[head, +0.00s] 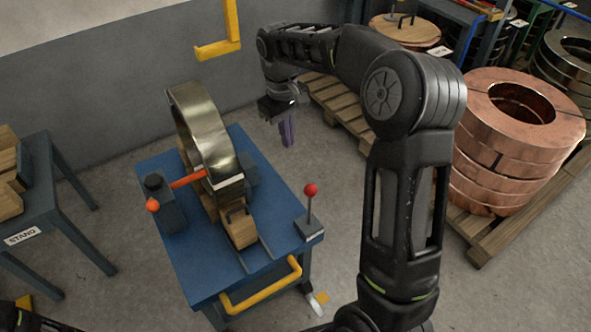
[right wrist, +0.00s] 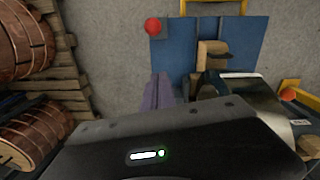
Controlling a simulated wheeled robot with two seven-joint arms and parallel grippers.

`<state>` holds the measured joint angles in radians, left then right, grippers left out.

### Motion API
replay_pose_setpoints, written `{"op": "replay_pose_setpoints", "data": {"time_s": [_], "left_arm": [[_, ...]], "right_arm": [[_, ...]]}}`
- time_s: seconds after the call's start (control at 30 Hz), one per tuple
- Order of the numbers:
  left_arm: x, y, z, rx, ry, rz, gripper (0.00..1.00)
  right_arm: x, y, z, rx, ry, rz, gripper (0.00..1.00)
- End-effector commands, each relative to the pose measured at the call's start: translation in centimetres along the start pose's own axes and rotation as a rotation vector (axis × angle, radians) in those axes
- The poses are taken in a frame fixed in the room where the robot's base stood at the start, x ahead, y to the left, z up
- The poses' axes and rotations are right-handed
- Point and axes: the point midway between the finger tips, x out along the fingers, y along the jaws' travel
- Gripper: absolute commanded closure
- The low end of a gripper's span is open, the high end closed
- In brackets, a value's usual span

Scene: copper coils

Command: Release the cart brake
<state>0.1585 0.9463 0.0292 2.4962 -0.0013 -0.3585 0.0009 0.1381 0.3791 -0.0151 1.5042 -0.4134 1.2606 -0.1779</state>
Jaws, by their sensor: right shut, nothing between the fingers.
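The blue cart (head: 222,262) stands at the centre of the head view with a yellow push handle (head: 262,288). A lever with a red ball knob (head: 310,190) stands upright at its right corner; the red knob also shows in the right wrist view (right wrist: 152,26). An orange-red lever (head: 188,181) with a ball end lies across the cart's left side. My right gripper (head: 289,138) is shut and empty, in the air beyond the cart's right side, apart from the red-knobbed lever. Its purple fingers (right wrist: 158,92) show in the right wrist view. My left gripper is not in view.
A steel coil (head: 205,135) stands upright on wooden blocks on the cart. Stacked copper coils (head: 480,150) sit on a pallet at right. A blue stand (head: 55,205) is at left. A yellow hook (head: 218,46) hangs at the back wall. Floor between cart and pallets is clear.

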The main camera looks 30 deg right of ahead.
Motion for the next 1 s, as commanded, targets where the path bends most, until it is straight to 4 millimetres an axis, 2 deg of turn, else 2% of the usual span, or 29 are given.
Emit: {"op": "replay_pose_setpoints", "data": {"time_s": [0.37,0.57,0.77,1.0], "left_arm": [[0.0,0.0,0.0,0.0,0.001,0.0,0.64],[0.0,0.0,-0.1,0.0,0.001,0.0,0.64],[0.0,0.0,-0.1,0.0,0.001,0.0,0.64],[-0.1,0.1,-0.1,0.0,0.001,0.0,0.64]], "right_arm": [[0.1,-0.1,0.2,-0.006,-0.009,-0.003,1.0],[1.2,-0.1,0.2,-0.006,-0.01,-0.003,1.0],[4.1,-0.1,0.3,-0.006,-0.013,-0.005,1.0],[8.9,-0.2,0.4,-0.006,-0.013,-0.005,1.0]]}}
